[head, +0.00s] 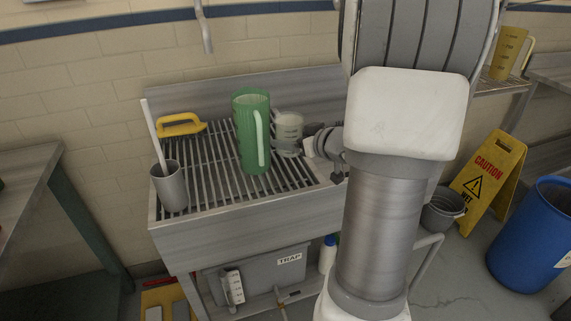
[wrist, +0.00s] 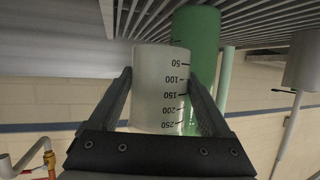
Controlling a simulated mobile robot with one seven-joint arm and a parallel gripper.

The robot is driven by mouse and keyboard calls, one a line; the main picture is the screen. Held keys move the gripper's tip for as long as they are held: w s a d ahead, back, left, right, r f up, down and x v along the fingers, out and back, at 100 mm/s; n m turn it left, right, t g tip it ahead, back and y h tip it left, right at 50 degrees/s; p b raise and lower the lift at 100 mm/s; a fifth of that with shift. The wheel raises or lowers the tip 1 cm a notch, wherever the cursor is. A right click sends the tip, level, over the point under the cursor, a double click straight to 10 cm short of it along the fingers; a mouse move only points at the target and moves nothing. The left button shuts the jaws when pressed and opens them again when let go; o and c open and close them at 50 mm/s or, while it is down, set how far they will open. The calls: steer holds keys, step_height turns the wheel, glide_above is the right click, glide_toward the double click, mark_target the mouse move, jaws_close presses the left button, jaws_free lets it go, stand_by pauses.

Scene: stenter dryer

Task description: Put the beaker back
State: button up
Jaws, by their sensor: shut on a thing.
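The clear beaker (wrist: 152,105), with black marks from 50 to 250, is between the two fingers of my gripper (wrist: 160,78) in the wrist view. The gripper is shut on it from both sides. In the head view the beaker (head: 288,130) appears upright over the right part of the slatted drain rack (head: 215,195), with my gripper (head: 318,145) at its right side. I cannot tell whether its base touches the slats. The gripper is partly hidden by my arm in the head view.
A tall green jug (head: 250,135) stands on the rack close left of the beaker. A grey cup with a stick (head: 172,188) and a yellow-handled brush (head: 180,125) are farther left. A grey trap box (head: 255,273) sits below. Bare slats lie at front centre.

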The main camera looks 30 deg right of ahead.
steer(key=shift+w+a+f+b, duration=0.2)
steer(key=shift+w+f+b, duration=0.05)
steer(key=shift+f, duration=0.2)
steer(key=shift+w+a+f+b, duration=0.2)
steer(key=shift+w+f, duration=0.05)
steer(key=shift+f, duration=0.15)
step_height(320, 180, down, 5)
steer(key=shift+r+b, duration=0.1)
steer(key=shift+b, duration=1.15)
steer(key=shift+w+f, duration=0.1)
steer(key=shift+f, duration=0.2)
steer(key=shift+a+r, duration=0.1)
steer(key=shift+f, duration=0.25)
steer(key=o, duration=1.4)
steer(key=shift+r, duration=0.1)
